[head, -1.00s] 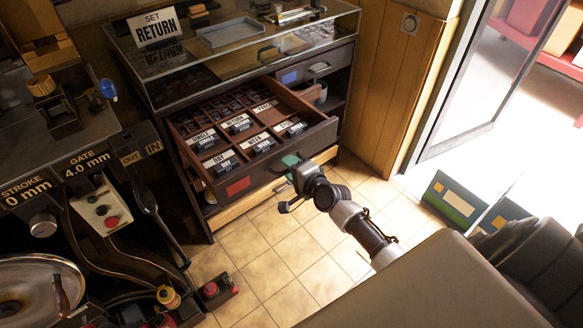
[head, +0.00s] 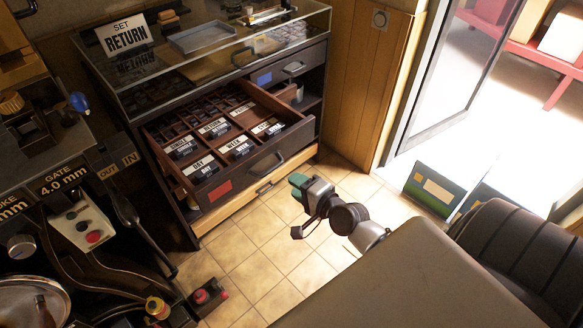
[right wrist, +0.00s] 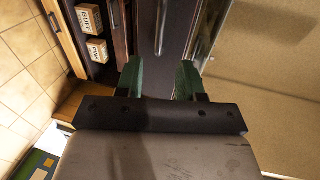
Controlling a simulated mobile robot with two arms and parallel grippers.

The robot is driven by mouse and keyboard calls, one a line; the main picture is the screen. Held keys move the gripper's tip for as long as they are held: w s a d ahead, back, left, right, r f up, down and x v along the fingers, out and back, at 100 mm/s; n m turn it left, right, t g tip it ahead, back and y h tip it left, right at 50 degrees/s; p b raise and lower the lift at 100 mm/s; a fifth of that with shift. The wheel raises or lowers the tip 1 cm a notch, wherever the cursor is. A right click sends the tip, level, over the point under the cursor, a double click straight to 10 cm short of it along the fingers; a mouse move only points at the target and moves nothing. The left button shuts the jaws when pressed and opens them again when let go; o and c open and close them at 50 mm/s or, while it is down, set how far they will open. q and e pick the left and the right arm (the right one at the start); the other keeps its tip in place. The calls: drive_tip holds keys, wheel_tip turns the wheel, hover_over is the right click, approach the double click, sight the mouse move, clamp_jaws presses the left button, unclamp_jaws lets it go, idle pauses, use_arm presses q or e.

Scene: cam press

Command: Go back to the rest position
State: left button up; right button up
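My right gripper (head: 298,182), with green finger pads, is over the tiled floor in front of the cabinet in the head view. It is apart from the open drawer (head: 268,160) and its handle. In the right wrist view the two green fingers (right wrist: 160,82) stand apart with nothing between them. My left gripper is not in view.
The dark cabinet (head: 318,108) has its drawer pulled out, with several labelled blocks inside. A machine with a control box (head: 84,226) is at left. The glass door (head: 450,75) is at right. Tiled floor (head: 250,262) lies between.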

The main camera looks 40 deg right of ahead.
idle(0.5)
drive_tip(key=s+a+f+n+g+h+p, duration=0.1)
drive_tip(key=s+f+n+g, duration=0.4)
drive_tip(key=f, duration=0.8)
drive_tip(key=s+a+f+n+g+h, duration=0.1)
drive_tip(key=s+f+n+g, duration=0.15)
drive_tip(key=s+f, duration=0.7)
drive_tip(key=s+a+f+n+g, duration=0.3)
drive_tip(key=s+f+n, duration=0.2)
drive_tip(key=s+f, duration=0.3)
drive_tip(key=s+a+f+n+g+p, duration=0.1)
drive_tip(key=s+a+f+n+g, duration=0.2)
drive_tip(key=s, duration=1.2)
wheel_tip(320, 180, down, 6)
drive_tip(key=n+g, duration=0.1)
drive_tip(key=n, duration=0.2)
drive_tip(key=shift+s+r, duration=0.2)
drive_tip(key=shift+s, duration=0.1)
idle(2.1)
